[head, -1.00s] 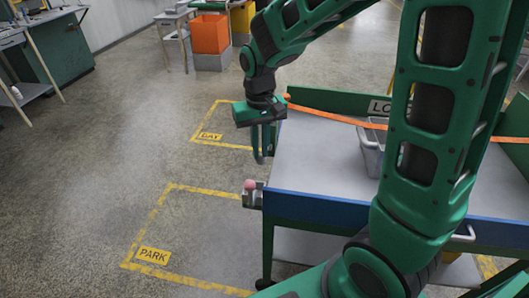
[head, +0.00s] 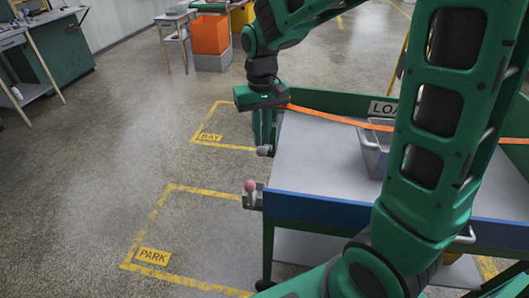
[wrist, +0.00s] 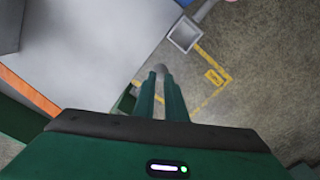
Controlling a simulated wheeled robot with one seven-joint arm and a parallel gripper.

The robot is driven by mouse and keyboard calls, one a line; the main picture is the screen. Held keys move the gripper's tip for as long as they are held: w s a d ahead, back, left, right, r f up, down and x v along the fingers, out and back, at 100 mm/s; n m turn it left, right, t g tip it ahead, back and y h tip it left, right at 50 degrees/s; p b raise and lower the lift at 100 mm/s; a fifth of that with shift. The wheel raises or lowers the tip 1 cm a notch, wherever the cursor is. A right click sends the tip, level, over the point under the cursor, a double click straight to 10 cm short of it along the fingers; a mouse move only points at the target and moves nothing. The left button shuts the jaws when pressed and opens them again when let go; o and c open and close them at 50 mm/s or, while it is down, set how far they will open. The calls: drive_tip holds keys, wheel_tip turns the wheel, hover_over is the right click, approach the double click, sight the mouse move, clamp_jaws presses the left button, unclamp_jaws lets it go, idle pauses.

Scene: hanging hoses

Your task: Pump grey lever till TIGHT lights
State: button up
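The grey lever's knob (head: 265,151) shows at the left edge of the cart's bed, just below my fingertips. In the wrist view its grey end (wrist: 160,70) lies between the two green fingers. My gripper (head: 263,144) points down, with its fingers close together on either side of the lever; it looks shut on it. Most of the lever is hidden by the fingers. An orange strap (head: 330,116) runs from near my gripper across the cart bed (head: 320,165). No TIGHT light can be made out.
A pink knob (head: 250,186) stands on a bracket at the cart's near left corner. A grey bin (head: 375,155) sits on the bed, by the LOAD sign (head: 383,108). My arm hides the cart's right part. Floor is free to the left, around the PARK marking (head: 152,256).

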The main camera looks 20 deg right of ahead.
sight(260, 153)
drive_tip(key=shift+s+a+f, duration=0.15)
drive_tip(key=shift+s+f, duration=0.05)
drive_tip(key=shift+f, duration=0.55)
drive_tip(key=shift+s+a+f, duration=0.15)
drive_tip(key=shift+s+f, duration=0.1)
drive_tip(key=shift+f, duration=0.5)
drive_tip(key=shift+s+a+f, duration=0.15)
drive_tip(key=shift+s+f, duration=0.05)
drive_tip(key=shift+f, duration=0.7)
drive_tip(key=shift+s+f, duration=0.1)
drive_tip(key=shift+f, duration=0.1)
drive_tip(key=shift+s+a+f, duration=0.1)
drive_tip(key=shift+s+f, duration=0.05)
drive_tip(key=shift+f, duration=0.45)
drive_tip(key=shift+s+a+f, duration=0.1)
drive_tip(key=shift+f, duration=0.45)
